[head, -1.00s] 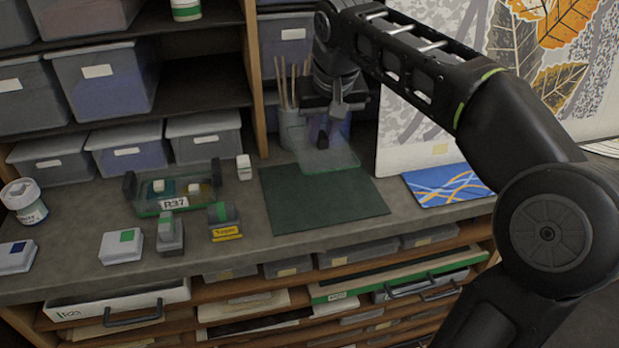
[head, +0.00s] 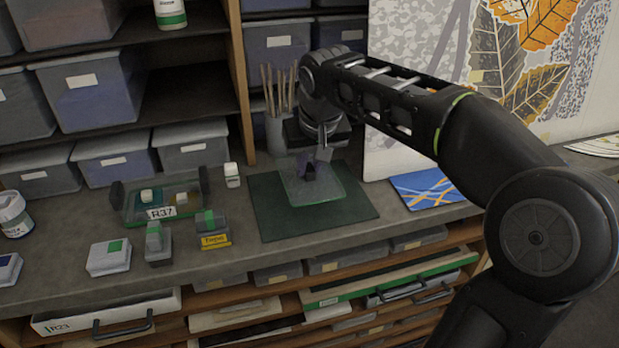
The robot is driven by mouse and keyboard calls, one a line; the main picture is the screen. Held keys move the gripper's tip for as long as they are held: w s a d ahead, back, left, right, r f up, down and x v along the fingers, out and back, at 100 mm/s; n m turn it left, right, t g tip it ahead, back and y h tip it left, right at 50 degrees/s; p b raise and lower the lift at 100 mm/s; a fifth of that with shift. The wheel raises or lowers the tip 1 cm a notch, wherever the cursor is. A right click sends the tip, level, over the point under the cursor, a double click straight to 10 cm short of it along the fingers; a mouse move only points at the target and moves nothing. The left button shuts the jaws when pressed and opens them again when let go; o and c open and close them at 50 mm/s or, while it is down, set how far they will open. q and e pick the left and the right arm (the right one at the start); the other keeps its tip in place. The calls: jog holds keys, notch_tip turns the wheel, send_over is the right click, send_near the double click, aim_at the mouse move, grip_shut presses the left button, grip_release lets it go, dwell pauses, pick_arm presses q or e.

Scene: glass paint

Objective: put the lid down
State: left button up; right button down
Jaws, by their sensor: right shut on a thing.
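The lid (head: 313,190) is a clear glass-like sheet with a greenish edge and a dark knob in its middle. It is at the dark green mat (head: 275,221) on the counter, over the mat's back part. I cannot tell whether it touches the mat. My right gripper (head: 315,163) comes down from above and is shut on the lid's knob, which it partly hides. An open clear tray labelled R37 (head: 161,212) with small jars inside stands to the left of the mat. My left gripper is out of view.
A cup of brushes (head: 276,133) stands behind the mat. A white bottle (head: 231,174), small boxes (head: 109,257) and a yellow-labelled block (head: 213,238) stand to the left. A blue patterned card (head: 428,188) lies to the right.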

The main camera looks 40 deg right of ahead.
aim_at(311, 172)
jog(key=shift+f, duration=1.85)
jog(key=shift+f, duration=0.1)
jog(key=c, duration=1.3)
grip_release()
jog(key=shift+r, duration=0.3)
jog(key=v, duration=1.1)
jog(key=shift+r, duration=0.3)
jog(key=shift+s+a, duration=0.1)
